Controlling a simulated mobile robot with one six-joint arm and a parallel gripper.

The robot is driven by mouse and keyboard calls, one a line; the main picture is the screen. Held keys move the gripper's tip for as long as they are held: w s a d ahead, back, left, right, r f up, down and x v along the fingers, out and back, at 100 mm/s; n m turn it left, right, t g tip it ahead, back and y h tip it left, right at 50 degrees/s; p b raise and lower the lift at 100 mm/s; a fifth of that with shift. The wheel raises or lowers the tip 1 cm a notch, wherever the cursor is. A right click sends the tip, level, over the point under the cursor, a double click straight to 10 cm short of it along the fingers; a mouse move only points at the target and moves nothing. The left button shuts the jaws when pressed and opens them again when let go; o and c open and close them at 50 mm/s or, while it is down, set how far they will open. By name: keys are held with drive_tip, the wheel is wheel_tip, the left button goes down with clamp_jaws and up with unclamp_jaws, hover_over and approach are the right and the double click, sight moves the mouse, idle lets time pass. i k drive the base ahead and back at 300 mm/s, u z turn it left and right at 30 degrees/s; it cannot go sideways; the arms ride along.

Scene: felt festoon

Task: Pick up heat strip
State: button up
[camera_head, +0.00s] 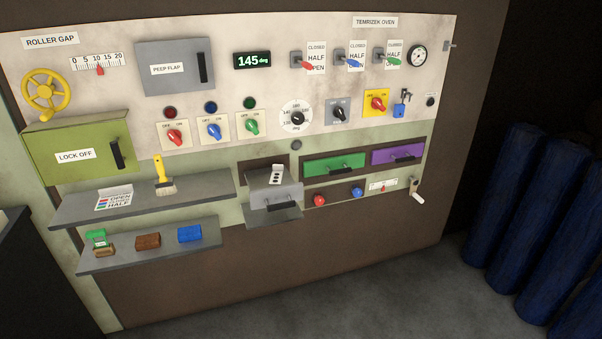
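No item is labelled as a heat strip, and I cannot tell for certain which one it is. A small white strip with dark dots (277,174) lies on the top of a grey box-like drawer with a dark handle (282,206), at the lower middle of the panel. A small white plate with a red mark (383,184) is on the panel further right. My gripper is not in view.
The lower shelf (120,261) holds a green-topped stamp (97,238), a brown block (148,241) and a blue block (190,233). Blue rolls (510,190) stand at right. The floor (400,295) in front is clear.

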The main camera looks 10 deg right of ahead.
sight(277, 169)
drive_tip(key=z, duration=0.05)
drive_tip(key=k, duration=1.35)
drive_tip(key=u, duration=0.7)
drive_tip(key=i, duration=0.9)
drive_tip(key=u, duration=0.55)
drive_tip(key=i, duration=1.45)
drive_tip(key=z, duration=0.35)
